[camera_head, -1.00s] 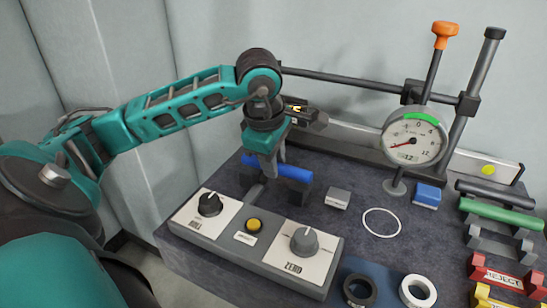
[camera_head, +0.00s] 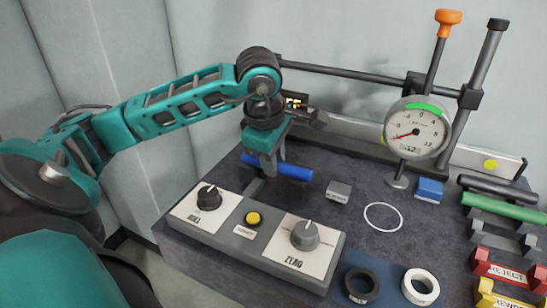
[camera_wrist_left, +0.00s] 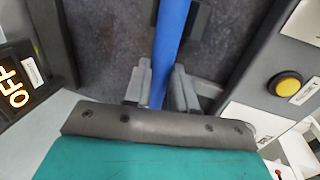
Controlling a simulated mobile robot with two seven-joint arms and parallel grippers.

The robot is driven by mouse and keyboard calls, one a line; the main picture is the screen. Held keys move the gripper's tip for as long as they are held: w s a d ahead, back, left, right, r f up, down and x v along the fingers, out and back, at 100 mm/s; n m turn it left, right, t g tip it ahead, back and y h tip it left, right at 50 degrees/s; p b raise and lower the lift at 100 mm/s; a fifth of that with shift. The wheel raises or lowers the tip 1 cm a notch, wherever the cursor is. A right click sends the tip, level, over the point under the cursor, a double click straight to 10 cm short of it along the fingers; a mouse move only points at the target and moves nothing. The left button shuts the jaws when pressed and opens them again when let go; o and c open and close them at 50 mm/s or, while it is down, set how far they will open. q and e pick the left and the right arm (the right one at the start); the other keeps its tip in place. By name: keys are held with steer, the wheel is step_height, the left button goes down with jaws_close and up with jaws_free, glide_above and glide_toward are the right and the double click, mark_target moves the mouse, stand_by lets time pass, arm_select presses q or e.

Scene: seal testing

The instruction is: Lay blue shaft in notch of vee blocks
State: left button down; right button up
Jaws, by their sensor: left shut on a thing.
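The blue shaft (camera_head: 292,169) is held level at the back left of the bench, low over a dark vee block (camera_head: 296,188). My left gripper (camera_head: 269,166) is shut around it from above. In the left wrist view the blue shaft (camera_wrist_left: 171,35) runs between the two grey fingers (camera_wrist_left: 160,84), and part of a dark block (camera_wrist_left: 201,18) shows on both sides of it. I cannot tell whether the shaft rests in the notch or is just above it. The second vee block is largely hidden by the gripper and control box. My right gripper is not in view.
A control box with knobs (camera_head: 305,236) and a yellow button (camera_head: 253,218) stands in front. A dial gauge (camera_head: 416,132) hangs on a stand at right. A small grey block (camera_head: 338,192), a white ring (camera_head: 382,217) and a green shaft (camera_head: 503,212) lie to the right.

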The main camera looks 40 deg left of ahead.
arm_select(q)
steer(key=shift+f, duration=0.2)
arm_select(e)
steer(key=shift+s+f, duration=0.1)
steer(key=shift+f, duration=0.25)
arm_select(q)
steer(key=c, duration=1)
jaws_free()
steer(key=shift+o, duration=0.8)
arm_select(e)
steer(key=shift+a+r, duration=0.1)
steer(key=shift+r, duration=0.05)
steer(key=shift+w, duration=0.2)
arm_select(q)
steer(key=p+v, duration=0.2)
steer(key=v, duration=1.1)
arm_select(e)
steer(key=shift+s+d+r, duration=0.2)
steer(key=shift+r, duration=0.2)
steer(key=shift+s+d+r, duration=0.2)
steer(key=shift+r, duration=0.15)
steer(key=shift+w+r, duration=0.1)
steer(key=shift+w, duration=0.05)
arm_select(q)
steer(key=shift+f, duration=0.1)
